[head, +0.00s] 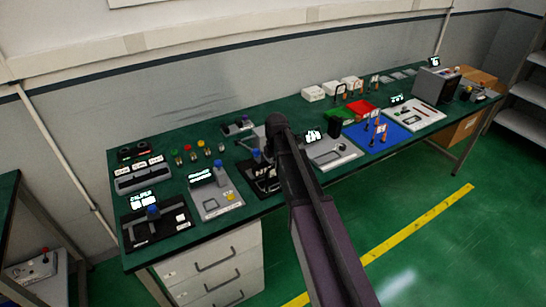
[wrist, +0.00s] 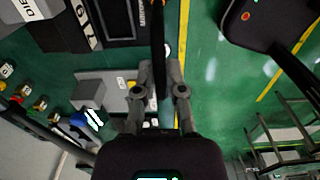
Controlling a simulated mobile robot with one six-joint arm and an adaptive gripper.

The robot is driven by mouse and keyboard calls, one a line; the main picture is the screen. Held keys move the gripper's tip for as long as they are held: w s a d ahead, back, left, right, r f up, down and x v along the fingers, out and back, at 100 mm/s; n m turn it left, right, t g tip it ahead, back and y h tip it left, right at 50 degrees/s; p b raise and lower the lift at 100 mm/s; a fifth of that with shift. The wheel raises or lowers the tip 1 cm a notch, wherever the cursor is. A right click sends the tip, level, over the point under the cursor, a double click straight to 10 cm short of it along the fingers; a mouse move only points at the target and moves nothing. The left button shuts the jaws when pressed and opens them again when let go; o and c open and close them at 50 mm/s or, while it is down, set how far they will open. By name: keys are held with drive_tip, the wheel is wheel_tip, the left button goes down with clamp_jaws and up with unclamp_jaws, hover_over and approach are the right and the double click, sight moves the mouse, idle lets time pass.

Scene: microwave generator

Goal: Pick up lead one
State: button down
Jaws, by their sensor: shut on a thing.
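My gripper (wrist: 158,68) is in the wrist view with its two fingers close together. They are shut on a thin dark piece (wrist: 158,40), which looks like a lead and runs up to the top edge of the picture. Its ends are not clear and I can read no number on it. In the head view my dark arm crosses the middle of the bench (head: 190,237) and hides my fingers and the held piece.
Several coloured-topped pieces (head: 187,150) stand at the bench's back left. A grey unit with a blue knob (head: 221,172) and a black caliper station (head: 153,225) are left of my arm. A blue mat (head: 391,140) lies to the right. Green floor is open in front.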

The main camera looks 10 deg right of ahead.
drive_tip(key=s, duration=0.8)
drive_tip(key=shift+s+r+p, duration=0.15)
drive_tip(key=shift+r+p, duration=0.15)
drive_tip(key=shift+r, duration=0.1)
drive_tip(key=w+r+p, duration=0.2)
drive_tip(key=w, duration=0.6)
drive_tip(key=w+r+p, duration=0.2)
drive_tip(key=w, duration=0.6)
drive_tip(key=shift+w+a+r+p, duration=0.15)
drive_tip(key=shift+a+r+p, duration=0.15)
drive_tip(key=shift+a, duration=0.1)
